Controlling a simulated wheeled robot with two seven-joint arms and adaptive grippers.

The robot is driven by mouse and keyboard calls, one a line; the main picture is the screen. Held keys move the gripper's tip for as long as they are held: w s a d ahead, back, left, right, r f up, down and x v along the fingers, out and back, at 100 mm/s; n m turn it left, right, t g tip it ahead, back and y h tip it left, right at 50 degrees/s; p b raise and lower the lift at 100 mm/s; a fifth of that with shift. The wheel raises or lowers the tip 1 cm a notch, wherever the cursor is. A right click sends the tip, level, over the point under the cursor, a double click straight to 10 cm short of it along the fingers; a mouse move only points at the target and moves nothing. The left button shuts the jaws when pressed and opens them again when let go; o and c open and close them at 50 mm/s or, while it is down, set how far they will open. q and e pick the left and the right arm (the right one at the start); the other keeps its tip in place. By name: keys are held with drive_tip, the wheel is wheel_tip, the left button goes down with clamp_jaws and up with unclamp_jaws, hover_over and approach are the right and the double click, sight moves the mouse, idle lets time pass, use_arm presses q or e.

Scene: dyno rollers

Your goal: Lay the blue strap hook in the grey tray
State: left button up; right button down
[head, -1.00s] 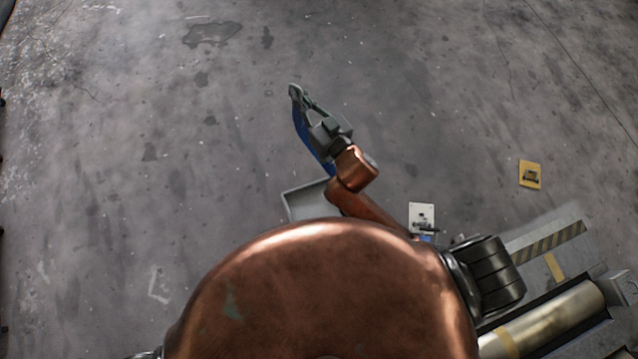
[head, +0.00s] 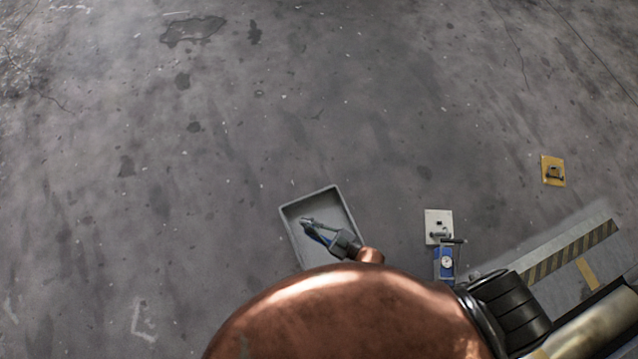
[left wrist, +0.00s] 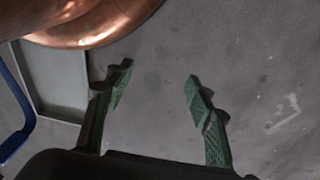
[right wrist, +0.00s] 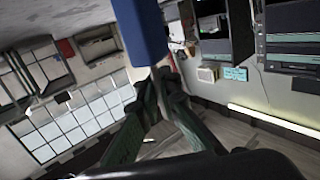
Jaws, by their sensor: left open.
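The grey tray (head: 335,192) lies on the floor in front of my body, and its edge also shows at the left of the left wrist view (left wrist: 60,112). My right gripper (head: 308,224) is over the tray in the head view. It is shut on the blue strap hook (head: 318,237), which is mostly hidden by the gripper there. In the right wrist view the blue strap (right wrist: 140,30) rises from between the closed fingertips. A blue curved band of it (left wrist: 18,135) shows at the left edge of the left wrist view. My left gripper (left wrist: 158,88) is open and empty, away from the tray.
A white plate with a small fitting (head: 438,222) and a blue device with a round dial (head: 446,262) are right of the tray. A yellow plate (head: 553,171) is farther right. A metal roller unit (head: 560,262) with striped edging is at the lower right. Left floor is clear.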

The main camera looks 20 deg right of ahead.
use_arm(q)
wheel_tip(320, 180, up, 5)
drive_tip(key=w+b, duration=0.1)
drive_tip(key=b, duration=0.3)
use_arm(e)
drive_tip(key=s+d+f+m+t+h, duration=0.25)
drive_tip(key=s+d+f, duration=0.45)
drive_tip(key=d+f, duration=0.4)
use_arm(q)
drive_tip(key=w+d+f+t+h+b, duration=0.2)
drive_tip(key=w+d+f+t+b, duration=0.2)
drive_tip(key=w+d+f+b, duration=0.4)
drive_tip(key=s+a+f+t+b, duration=0.1)
drive_tip(key=a+f+t+b, duration=0.2)
drive_tip(key=f, duration=0.5)
drive_tip(key=shift+s+a+m+t, duration=0.25)
drive_tip(key=shift+a+m+t, duration=0.05)
drive_tip(key=shift+a+t, duration=0.3)
use_arm(e)
drive_tip(key=w+a+f+h, duration=0.1)
drive_tip(key=w+a+f, duration=0.3)
drive_tip(key=w+f, duration=0.9)
drive_tip(key=shift+w+f, duration=0.2)
drive_tip(key=shift+f, duration=0.55)
